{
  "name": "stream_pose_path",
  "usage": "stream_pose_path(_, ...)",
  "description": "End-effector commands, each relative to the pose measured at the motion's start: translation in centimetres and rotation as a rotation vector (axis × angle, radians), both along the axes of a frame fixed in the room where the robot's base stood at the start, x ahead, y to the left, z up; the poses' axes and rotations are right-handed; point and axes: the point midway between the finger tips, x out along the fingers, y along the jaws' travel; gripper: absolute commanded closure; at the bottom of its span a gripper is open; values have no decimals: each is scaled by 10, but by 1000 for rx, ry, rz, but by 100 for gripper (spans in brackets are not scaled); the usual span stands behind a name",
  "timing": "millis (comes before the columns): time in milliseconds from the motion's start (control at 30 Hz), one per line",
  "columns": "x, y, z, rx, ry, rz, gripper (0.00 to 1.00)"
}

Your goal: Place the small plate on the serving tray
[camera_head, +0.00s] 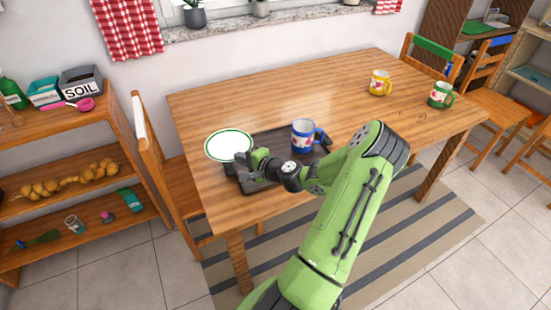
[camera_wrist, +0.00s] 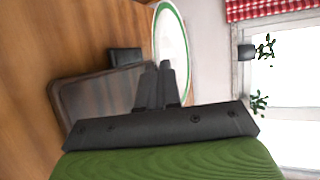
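The small plate (camera_head: 229,145) is white with a green rim. In the head view it is over the left end of the table, beside the serving tray's left end. My gripper (camera_head: 249,163) is at the plate's near right rim. In the wrist view my gripper's fingers (camera_wrist: 157,70) are close together on the edge of the plate (camera_wrist: 172,40); the contact itself is partly hidden. The serving tray (camera_head: 268,142) is dark and flat on the table, partly hidden by my arm. It also shows in the wrist view (camera_wrist: 95,95), beside the fingers.
A blue mug (camera_head: 302,136) stands on the tray's right part. A small dark block (camera_wrist: 124,56) shows near the tray in the wrist view. Yellow (camera_head: 379,84) and green (camera_head: 439,95) mugs stand at the table's far right. The middle of the table (camera_head: 300,95) is clear.

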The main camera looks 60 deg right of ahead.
Motion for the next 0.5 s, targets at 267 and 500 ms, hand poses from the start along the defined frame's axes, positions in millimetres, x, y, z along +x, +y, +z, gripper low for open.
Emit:
stream_pose_path(267, -47, -74, 11, -2, -2, -253, 100)
stream_pose_path(500, -50, -77, -40, 5, -3, -266, 100)
